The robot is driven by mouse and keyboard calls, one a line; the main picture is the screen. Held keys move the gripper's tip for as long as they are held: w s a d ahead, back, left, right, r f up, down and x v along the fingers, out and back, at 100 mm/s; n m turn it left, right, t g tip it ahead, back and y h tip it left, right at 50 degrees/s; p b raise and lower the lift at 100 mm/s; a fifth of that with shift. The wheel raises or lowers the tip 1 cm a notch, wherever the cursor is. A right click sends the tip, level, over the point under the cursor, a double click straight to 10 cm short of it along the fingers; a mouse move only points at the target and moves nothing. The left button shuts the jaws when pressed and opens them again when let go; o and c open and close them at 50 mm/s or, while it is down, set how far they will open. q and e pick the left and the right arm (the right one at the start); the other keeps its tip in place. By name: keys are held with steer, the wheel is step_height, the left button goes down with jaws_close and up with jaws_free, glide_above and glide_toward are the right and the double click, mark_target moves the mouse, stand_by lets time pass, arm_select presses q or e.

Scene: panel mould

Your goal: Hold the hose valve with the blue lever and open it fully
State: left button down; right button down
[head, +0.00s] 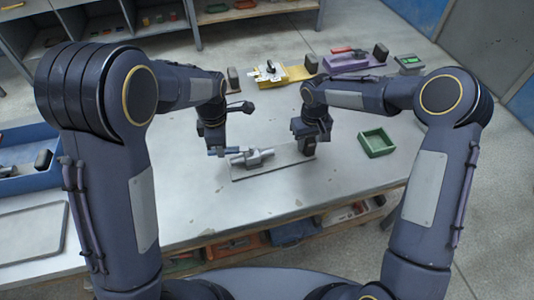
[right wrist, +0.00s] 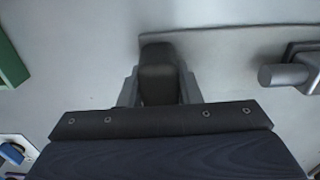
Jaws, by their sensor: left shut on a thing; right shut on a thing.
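The hose valve (head: 254,157) is a grey metal body lying on a flat grey plate (head: 272,167) on the table. It also shows at the right edge of the right wrist view (right wrist: 290,72). My left gripper (head: 217,150) is at the valve's left end, shut on a small bluish part that looks like the blue lever; its angle is too small to read. My right gripper (head: 316,150) is shut on a dark upright block (right wrist: 160,75) at the plate's right end, apart from the valve body.
A green tray (head: 377,143) stands right of the plate. A yellow board (head: 292,76) and a purple board (head: 352,63) lie at the back. A blue bin (head: 25,160) is at the far left. The table's front middle is clear.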

arm_select(q)
steer(key=shift+s+d+n, duration=0.2)
steer(key=shift+s+n, duration=0.55)
steer(key=shift+n, duration=0.35)
steer(key=c, duration=1.3)
jaws_free()
step_height(320, 180, up, 12)
arm_select(e)
steer(key=c, duration=1)
jaws_free()
